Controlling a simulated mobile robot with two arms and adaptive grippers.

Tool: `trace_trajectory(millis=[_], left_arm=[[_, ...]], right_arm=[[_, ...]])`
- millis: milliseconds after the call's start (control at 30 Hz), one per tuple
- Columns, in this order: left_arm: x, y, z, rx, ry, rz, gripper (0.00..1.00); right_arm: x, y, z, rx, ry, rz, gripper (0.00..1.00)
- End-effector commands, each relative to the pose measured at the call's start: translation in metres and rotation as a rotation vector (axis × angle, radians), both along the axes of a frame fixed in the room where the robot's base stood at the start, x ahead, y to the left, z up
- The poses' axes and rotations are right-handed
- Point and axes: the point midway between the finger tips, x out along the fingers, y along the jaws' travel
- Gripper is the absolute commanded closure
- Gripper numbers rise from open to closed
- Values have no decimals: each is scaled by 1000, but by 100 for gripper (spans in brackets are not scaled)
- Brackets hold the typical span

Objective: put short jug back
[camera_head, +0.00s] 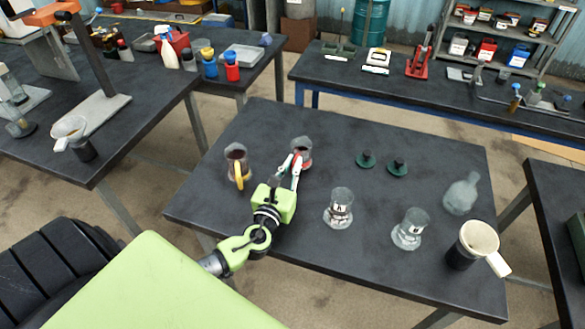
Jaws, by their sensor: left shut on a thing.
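The short jug (305,147), a small see-through jug with dark reddish contents, is at the back of the middle table. My left gripper (295,168) is shut on it at its near side, over the red handle. I cannot tell whether its base touches the table. The other jug (236,159), with a yellow handle and similar contents, stands upright to its left, apart from it. My right gripper is not in view.
Right of my left arm stand two labelled glass beakers, one (340,198) nearer and one (411,226) farther right. Behind them are two green stoppers (366,160) (397,168). A clear flask (462,196) and a funnel (479,237) in a black holder stand at the right edge.

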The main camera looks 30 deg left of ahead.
Motion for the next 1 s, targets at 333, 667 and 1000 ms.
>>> trace_trajectory(millis=[333,667,1000], left_arm=[[0,1,-10,0,-5,2,100],[0,1,-14,0,-3,2,74],[0,1,-8,1,-3,2,74]], right_arm=[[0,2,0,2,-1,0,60],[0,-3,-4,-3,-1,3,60],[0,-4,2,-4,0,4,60]])
